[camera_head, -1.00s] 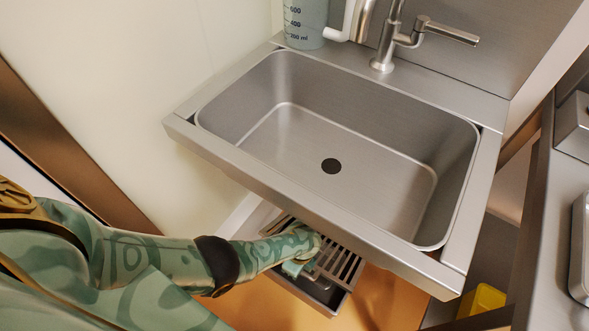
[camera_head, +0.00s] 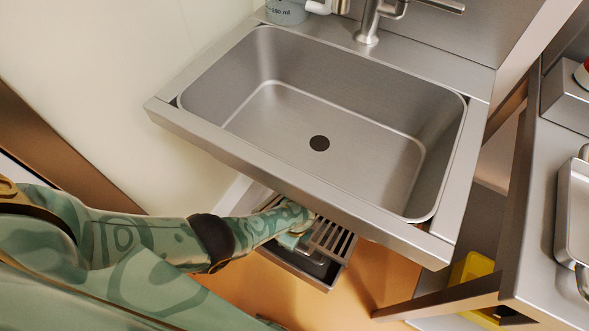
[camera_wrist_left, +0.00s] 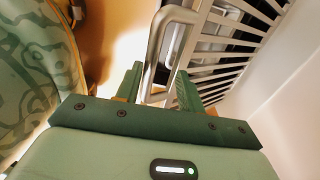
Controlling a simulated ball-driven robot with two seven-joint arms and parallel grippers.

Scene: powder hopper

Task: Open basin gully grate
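The grate (camera_head: 334,240) is a metal frame of parallel slats in the floor gully under the front edge of the basin (camera_head: 380,222). It looks tilted up, with the dark gully box (camera_head: 312,264) showing beneath its near side. In the left wrist view the grate's slats (camera_wrist_left: 232,70) fan out at the upper right, and a bent metal handle bar (camera_wrist_left: 157,50) reaches down between my fingers. My left gripper (camera_wrist_left: 160,72) has its fingers apart on either side of this bar, with a gap visible. In the head view its fingers are mostly hidden. My right gripper is out of view.
The basin overhangs the gully closely. A tap (camera_head: 368,30) and a measuring jug (camera_head: 285,12) stand at its back. A steel counter (camera_head: 530,240) is at the right, with a yellow container (camera_head: 470,268) low beneath. Open orange floor (camera_head: 365,285) lies in front.

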